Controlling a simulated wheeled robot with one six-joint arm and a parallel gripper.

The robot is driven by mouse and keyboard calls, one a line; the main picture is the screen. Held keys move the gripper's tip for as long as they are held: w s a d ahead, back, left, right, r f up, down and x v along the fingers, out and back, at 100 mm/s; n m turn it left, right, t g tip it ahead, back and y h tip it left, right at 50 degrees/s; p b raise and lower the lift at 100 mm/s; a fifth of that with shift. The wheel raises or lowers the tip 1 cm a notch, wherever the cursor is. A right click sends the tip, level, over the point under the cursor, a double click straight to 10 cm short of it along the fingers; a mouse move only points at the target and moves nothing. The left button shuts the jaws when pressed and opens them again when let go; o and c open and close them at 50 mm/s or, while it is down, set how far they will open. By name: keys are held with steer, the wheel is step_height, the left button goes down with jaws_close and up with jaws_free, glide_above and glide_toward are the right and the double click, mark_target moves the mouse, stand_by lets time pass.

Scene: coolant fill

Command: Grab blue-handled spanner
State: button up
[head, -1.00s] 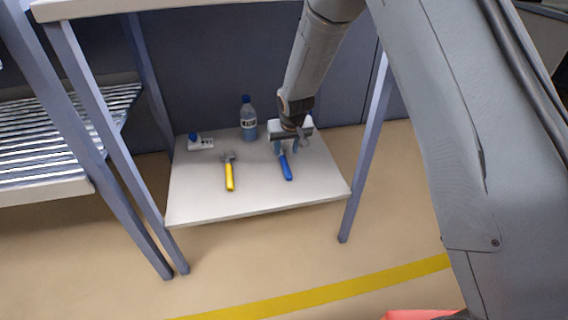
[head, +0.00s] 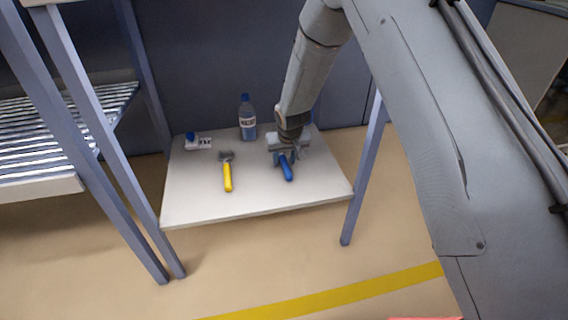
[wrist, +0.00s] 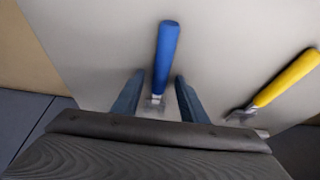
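The blue-handled spanner (head: 286,171) lies on the white shelf in the head view, its handle towards the shelf's front edge. It also shows in the wrist view (wrist: 166,58), where its metal end lies low in the picture, partly hidden by my gripper body. My gripper (head: 286,157) is over the spanner's head end. In the wrist view my gripper (wrist: 157,92) is open, with one finger on each side of the spanner. Gaps show between the fingers and the spanner, so nothing is gripped.
A yellow-handled tool (head: 228,177) lies to the left on the shelf (head: 200,207). A clear bottle with a blue cap (head: 247,120) and a small white item with a blue top (head: 192,141) stand behind it. A shelf leg (head: 364,170) rises at the right.

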steer(key=shift+f, duration=0.1)
steer(key=c, duration=0.9)
jaws_close()
